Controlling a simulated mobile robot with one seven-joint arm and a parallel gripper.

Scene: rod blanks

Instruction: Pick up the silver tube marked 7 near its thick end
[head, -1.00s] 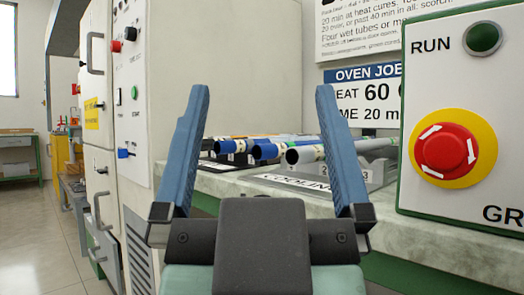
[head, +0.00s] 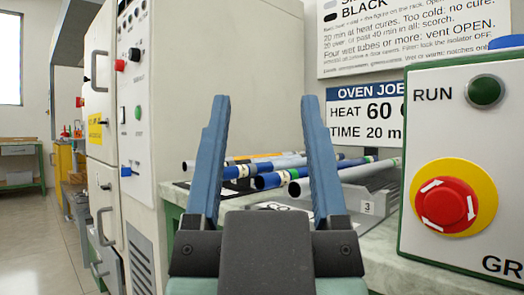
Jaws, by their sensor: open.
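Several tubes lie side by side on low racks on the bench. A silver-grey tube (head: 346,177) is at the right, its open end facing me. Two blue tubes (head: 268,181) lie left of it, and another silver tube end (head: 188,165) shows farther left, behind my left finger. I cannot read a 7 on any tube, and my fingers cover parts of several. My gripper (head: 265,100) is open and empty, its fingers pointing up in the picture, nearer to me than the tubes. I cannot tell that it touches any.
A grey rack (head: 378,203) marked 3 stands at the right end of the tubes. A control box (head: 462,130) with a red stop button stands close on the right. A tall oven cabinet (head: 130,140) stands on the left. Signs (head: 343,125) hang behind. Floor is clear at far left.

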